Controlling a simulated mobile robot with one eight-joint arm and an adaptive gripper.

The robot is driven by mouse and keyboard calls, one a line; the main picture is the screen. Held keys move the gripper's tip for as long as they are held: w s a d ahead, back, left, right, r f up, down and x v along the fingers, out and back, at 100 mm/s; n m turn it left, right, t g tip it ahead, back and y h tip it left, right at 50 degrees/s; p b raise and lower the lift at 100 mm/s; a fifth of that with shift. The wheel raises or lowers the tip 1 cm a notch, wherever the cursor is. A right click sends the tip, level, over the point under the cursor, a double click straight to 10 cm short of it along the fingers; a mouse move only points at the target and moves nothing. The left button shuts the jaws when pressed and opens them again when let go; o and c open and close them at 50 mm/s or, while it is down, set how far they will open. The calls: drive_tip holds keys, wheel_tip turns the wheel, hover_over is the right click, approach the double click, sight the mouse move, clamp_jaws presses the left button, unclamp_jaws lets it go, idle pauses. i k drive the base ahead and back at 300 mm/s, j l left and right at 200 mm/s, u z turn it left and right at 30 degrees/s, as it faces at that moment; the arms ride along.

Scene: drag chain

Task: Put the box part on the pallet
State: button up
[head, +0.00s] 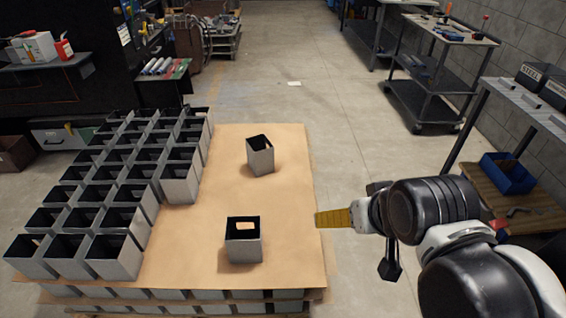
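The pallet shows as a stack topped by a brown cardboard sheet (190,245). Open-topped grey box parts stand close together in several rows on its left side, one of them at the near corner of the block (117,257). Two box parts stand alone on the sheet: one near the front (244,240) and one farther back, turned at an angle (260,156). My arm reaches in from the right. A yellow piece at the arm's end points left over that edge.
A dark cart (440,85) with tools stands at the back right. A bench with a blue bin (508,172) is at the right, near my arm. Black shelving (50,65) is behind the pallet at left.

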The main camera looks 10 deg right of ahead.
sight(175, 229)
drive_tip(key=i+l, duration=0.15)
drive_tip(key=l, duration=0.15)
drive_tip(key=i+l+u, duration=0.1)
drive_tip(key=l, duration=0.25)
drive_tip(key=i+l, duration=0.2)
drive_tip(key=l, duration=0.15)
drive_tip(key=i+l+u, duration=0.1)
drive_tip(key=l, duration=0.2)
drive_tip(key=i+l, duration=0.2)
drive_tip(key=l, duration=0.15)
drive_tip(key=i+l+u, duration=0.1)
drive_tip(key=l, duration=0.25)
drive_tip(key=i+l+u, duration=0.1)
drive_tip(key=l, duration=0.25)
drive_tip(key=i+j+u, duration=0.2)
drive_tip(key=i, duration=0.9)
drive_tip(key=l, duration=0.1)
